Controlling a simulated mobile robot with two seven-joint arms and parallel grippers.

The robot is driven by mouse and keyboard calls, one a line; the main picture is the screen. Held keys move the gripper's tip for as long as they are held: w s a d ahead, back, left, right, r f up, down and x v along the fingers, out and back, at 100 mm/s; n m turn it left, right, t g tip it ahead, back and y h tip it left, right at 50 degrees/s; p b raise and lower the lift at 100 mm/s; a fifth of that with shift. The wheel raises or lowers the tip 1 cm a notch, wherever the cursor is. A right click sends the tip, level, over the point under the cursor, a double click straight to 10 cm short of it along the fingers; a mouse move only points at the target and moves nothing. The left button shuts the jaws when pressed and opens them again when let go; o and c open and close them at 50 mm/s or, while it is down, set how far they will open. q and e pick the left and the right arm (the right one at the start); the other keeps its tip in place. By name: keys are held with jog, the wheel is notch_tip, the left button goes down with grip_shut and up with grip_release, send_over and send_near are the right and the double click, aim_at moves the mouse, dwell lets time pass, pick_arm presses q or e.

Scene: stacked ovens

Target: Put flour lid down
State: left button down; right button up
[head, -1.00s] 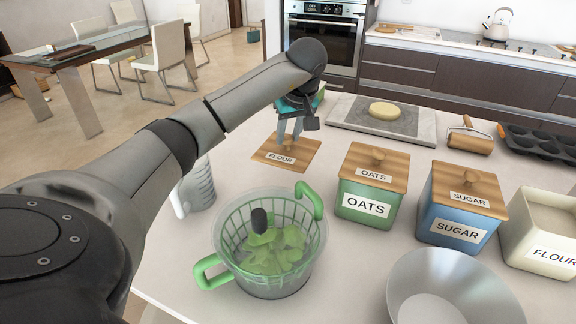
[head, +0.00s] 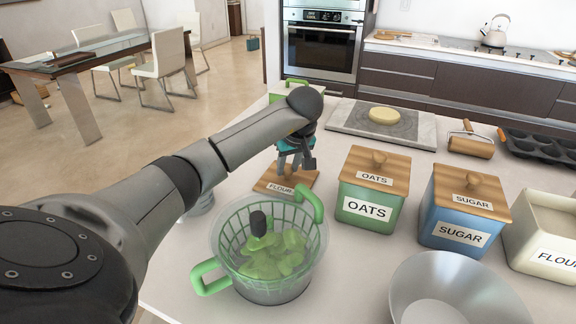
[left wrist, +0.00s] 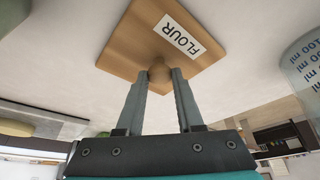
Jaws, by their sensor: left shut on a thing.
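The flour lid (head: 276,187) is a square wooden lid with a white FLOUR label. It is at or just above the white counter, left of the oats canister; I cannot tell whether it touches. My left gripper (head: 293,166) is above it, shut on its round knob. In the left wrist view the fingers (left wrist: 160,82) close on the knob of the lid (left wrist: 133,50). The flour canister (head: 545,232) stands open at the far right, its label partly cut off. My right gripper is not in view.
The oats canister (head: 368,207) and sugar canister (head: 459,226) stand right of the lid. A green salad spinner (head: 225,262) is in front, and a metal bowl (head: 420,280) at front right. A board with dough (head: 384,116) lies behind. A measuring cup (left wrist: 303,62) is close by.

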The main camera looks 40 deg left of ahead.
pick_arm(q)
jog(key=c, duration=0.5)
grip_release()
jog(key=shift+c, duration=0.2)
jog(key=shift+r, duration=0.1)
jog(key=shift+d+r, duration=0.1)
jog(key=shift+r, duration=0.25)
jog(key=p+v, duration=0.2)
jog(key=v, duration=0.9)
jog(key=shift+s+r, duration=0.15)
jog(key=shift+d, duration=0.1)
